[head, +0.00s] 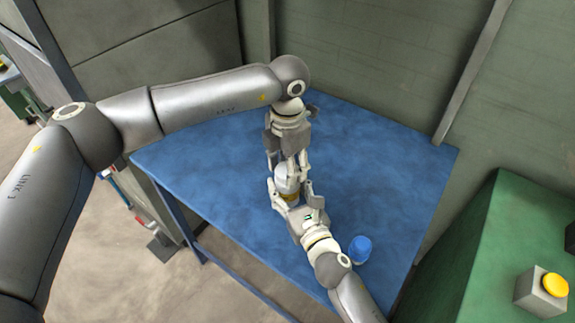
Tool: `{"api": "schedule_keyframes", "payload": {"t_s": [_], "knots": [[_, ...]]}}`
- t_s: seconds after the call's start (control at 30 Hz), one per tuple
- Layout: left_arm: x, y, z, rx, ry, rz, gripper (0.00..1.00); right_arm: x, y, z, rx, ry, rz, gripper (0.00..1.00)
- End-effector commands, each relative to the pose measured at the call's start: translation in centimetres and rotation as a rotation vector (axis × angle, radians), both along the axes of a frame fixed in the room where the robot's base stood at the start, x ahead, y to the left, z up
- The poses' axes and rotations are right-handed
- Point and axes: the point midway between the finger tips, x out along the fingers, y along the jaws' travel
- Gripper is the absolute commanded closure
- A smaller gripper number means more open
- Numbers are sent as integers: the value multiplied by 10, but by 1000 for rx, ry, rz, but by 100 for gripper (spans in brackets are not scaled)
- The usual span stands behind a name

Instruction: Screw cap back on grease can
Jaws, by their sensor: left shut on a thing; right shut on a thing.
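The grease can (287,184) looks light grey with a yellow band low on its side. It stands about upright over the blue table, between my two grippers. My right gripper (291,190) comes from the front and is shut on the can's body, one finger on each side. My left gripper (290,162) points down from above, right over the can's top. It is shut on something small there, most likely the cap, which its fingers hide. I cannot tell whether the cap touches the can's neck.
A blue-topped container (361,248) stands on the blue table (390,170), to the right of my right wrist. The table's right and back left are clear. Walls close it in behind. A green cabinet (490,240) with a yellow button box (542,291) stands at the right.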

Motion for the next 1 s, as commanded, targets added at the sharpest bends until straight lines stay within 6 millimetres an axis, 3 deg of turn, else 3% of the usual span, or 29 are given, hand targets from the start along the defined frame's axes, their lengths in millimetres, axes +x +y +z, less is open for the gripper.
{"api": "schedule_keyframes", "payload": {"t_s": [0.6, 0.77, 0.8, 1.0], "knots": [[0, 1, -1, 2, 0, -922, 81, 0, 0, -1, -1, 2, -1, 100], [0, 1, -1, 2, 0, -931, 81, 0, 0, -1, -1, 2, -1, 100], [0, 1, -1, 2, 0, -931, 49, 0, 0, -1, -1, 2, -1, 100], [0, 0, -1, 1, 0, -930, 28, 0, 0, -1, -1, 2, -1, 100]]}}
